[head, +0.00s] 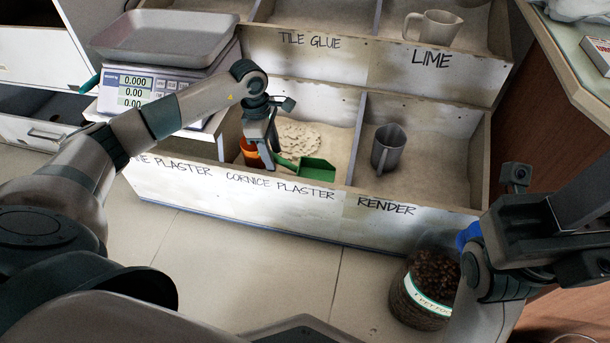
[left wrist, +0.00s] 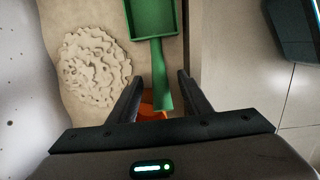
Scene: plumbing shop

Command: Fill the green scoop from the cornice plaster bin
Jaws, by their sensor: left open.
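The green scoop (head: 316,168) lies at the front of the cornice plaster bin (head: 280,187), its handle pointing left toward my left gripper (head: 265,158). In the left wrist view the scoop (left wrist: 153,18) has its handle between the two spread fingers of my left gripper (left wrist: 158,98), with gaps on both sides. A pile of pale plaster (head: 301,137) lies behind the scoop, and it also shows in the left wrist view (left wrist: 93,66). The scoop's pan looks empty. My right gripper (head: 510,225) is at the right edge, partly cut off; its fingers are not clear.
A grey jug (head: 388,148) is in the render bin to the right. A scale with a tray (head: 165,38) stands at the upper left. A labelled jar (head: 425,290) is on the floor.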

